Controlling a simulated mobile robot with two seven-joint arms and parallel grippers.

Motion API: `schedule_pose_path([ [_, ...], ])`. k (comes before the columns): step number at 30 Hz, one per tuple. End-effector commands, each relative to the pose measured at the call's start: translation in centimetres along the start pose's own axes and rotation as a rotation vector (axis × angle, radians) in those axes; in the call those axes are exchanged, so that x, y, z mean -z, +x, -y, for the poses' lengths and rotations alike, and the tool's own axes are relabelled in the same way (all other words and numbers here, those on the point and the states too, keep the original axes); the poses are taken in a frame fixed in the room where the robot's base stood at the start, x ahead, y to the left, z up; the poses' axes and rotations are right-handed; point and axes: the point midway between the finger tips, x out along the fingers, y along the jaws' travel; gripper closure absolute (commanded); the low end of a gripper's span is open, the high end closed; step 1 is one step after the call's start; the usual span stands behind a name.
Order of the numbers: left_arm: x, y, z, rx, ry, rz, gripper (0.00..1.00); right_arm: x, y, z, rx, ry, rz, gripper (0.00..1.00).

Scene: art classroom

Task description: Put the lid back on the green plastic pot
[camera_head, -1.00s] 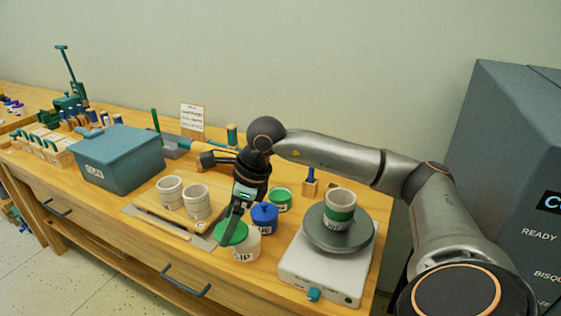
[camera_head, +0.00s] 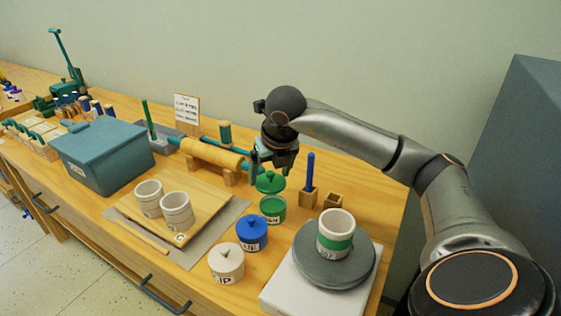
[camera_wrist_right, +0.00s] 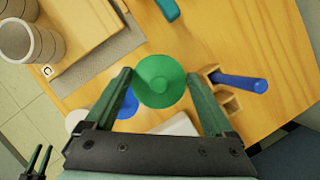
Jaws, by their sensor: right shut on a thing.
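My right gripper (camera_head: 270,168) is shut on the green lid (camera_head: 270,184), a round disc with a knob. In the right wrist view the lid (camera_wrist_right: 160,81) shows between the two fingers and hides what is under it. The green pot (camera_head: 272,210), with a pale label, stands on the table. In the head view the lid is just above and slightly behind its open top, with a small gap visible. My left gripper (camera_wrist_right: 37,160) shows small at the lower left of the right wrist view, its fingers apart and empty.
The blue lidded pot (camera_head: 252,233) and white lidded pot (camera_head: 226,263) stand in front. A wheel (camera_head: 335,262) bearing a green-banded cup (camera_head: 336,233) is at the right. A wooden block (camera_head: 308,197) with a blue tool and a rolling pin (camera_head: 212,154) are close by.

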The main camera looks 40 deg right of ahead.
Motion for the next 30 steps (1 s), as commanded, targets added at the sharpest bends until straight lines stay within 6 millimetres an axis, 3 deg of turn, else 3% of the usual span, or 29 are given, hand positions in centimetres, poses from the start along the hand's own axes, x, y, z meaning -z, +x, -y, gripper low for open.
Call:
schedule_pose_path([
  [11,-0.3,0.2,0.1,0.001,0.000,0.000,0.50,0.2,0.5,0.0,0.002,0.006,0.000,0.63],
  [30,-3.0,2.2,0.9,0.010,0.003,-0.003,0.50,2.3,5.6,0.1,0.003,0.005,0.000,0.64],
])
